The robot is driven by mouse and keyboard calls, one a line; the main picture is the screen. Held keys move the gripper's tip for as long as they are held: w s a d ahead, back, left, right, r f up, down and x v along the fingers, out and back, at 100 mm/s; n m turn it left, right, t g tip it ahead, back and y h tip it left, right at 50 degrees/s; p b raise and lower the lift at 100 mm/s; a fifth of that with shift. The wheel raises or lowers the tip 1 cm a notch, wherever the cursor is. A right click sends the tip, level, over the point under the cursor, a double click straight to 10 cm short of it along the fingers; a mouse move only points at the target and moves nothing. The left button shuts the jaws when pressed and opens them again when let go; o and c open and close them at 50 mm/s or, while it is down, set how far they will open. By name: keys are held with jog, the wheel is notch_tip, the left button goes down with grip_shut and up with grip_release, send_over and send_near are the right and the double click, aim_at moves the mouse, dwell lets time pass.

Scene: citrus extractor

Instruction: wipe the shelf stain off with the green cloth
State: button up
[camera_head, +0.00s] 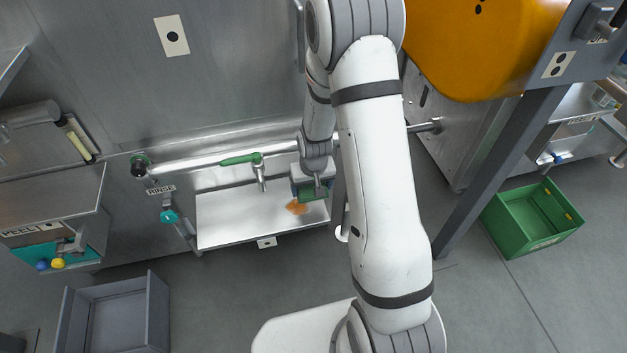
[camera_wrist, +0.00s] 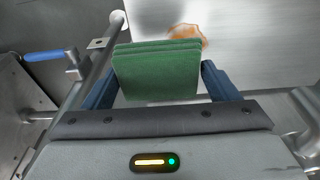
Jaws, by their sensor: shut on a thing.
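The green cloth (camera_wrist: 157,72) is a folded pad held between the two blue fingers of my gripper (camera_wrist: 160,85), which is shut on it. In the head view the cloth (camera_head: 313,193) shows at the end of my arm, over the right part of the metal shelf (camera_head: 235,212). The orange-brown stain (camera_head: 297,207) lies on the shelf just left of the cloth. In the wrist view the stain (camera_wrist: 188,33) shows just beyond the cloth's far edge, partly covered by it. I cannot tell whether the cloth touches the shelf.
A metal pipe (camera_head: 215,160) with a green-handled valve (camera_head: 240,159) and spout runs above the shelf's back. A post stands at the shelf's right end. A grey bin (camera_head: 113,318) and a green crate (camera_head: 533,217) are on the floor. The shelf's left part is clear.

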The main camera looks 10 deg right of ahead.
jog(key=b, duration=0.4)
send_over(311, 207)
jog(key=shift+s+d+f, duration=0.1)
jog(key=shift+s+f, duration=0.05)
jog(key=shift+f, duration=1.3)
jog(key=shift+s+f, duration=0.1)
jog(key=shift+f, duration=1.3)
jog(key=shift+f+b, duration=0.65)
jog(key=shift+f, duration=0.3)
